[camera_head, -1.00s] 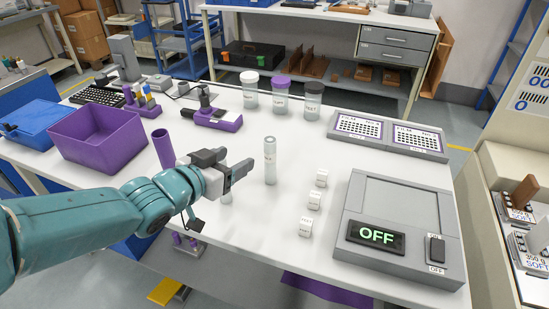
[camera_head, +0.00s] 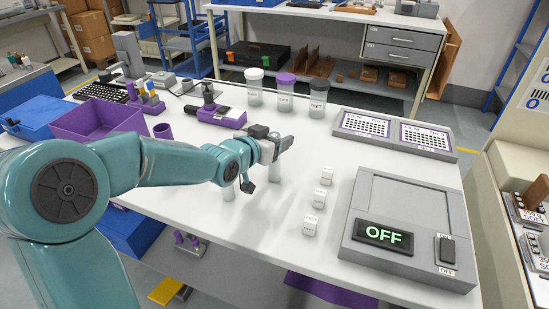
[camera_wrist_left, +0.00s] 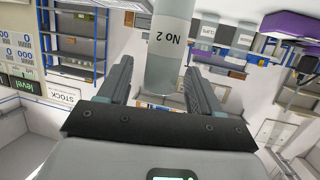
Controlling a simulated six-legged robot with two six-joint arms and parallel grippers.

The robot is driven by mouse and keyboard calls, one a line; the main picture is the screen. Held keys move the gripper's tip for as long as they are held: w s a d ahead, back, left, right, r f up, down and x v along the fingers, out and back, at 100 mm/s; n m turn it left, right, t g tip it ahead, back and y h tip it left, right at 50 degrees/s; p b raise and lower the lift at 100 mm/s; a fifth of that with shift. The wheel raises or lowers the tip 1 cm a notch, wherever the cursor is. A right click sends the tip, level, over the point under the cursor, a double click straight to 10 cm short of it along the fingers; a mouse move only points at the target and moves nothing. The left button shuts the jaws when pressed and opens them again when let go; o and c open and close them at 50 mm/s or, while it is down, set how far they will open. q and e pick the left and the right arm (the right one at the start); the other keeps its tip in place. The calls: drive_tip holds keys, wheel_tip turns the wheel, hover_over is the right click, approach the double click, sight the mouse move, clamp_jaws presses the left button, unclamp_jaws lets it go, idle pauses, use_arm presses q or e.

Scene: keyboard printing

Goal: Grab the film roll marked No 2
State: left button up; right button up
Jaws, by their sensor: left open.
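The film roll marked No 2 (camera_wrist_left: 170,35) is a pale grey upright cylinder; its label reads upside down in the left wrist view. In the head view its lower part (camera_head: 274,172) shows beneath my left gripper (camera_head: 281,146), which hides its top. My left gripper is open, and in the left wrist view its fingers (camera_wrist_left: 160,75) lie on either side of the roll, with gaps visible. A second pale cylinder (camera_head: 228,190) stands to the left, partly hidden under my left arm. My right gripper is not in view.
Small white labelled cubes (camera_head: 322,198) stand to the right, beside a grey device reading OFF (camera_head: 405,205). Several capped jars (camera_head: 286,97) stand behind. A purple bin (camera_head: 88,120) and a purple tube (camera_head: 162,131) are at left.

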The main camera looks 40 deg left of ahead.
use_arm(q)
drive_tip(key=shift+r, duration=0.1)
drive_tip(key=shift+w, duration=0.1)
drive_tip(key=c, duration=1)
clamp_jaws()
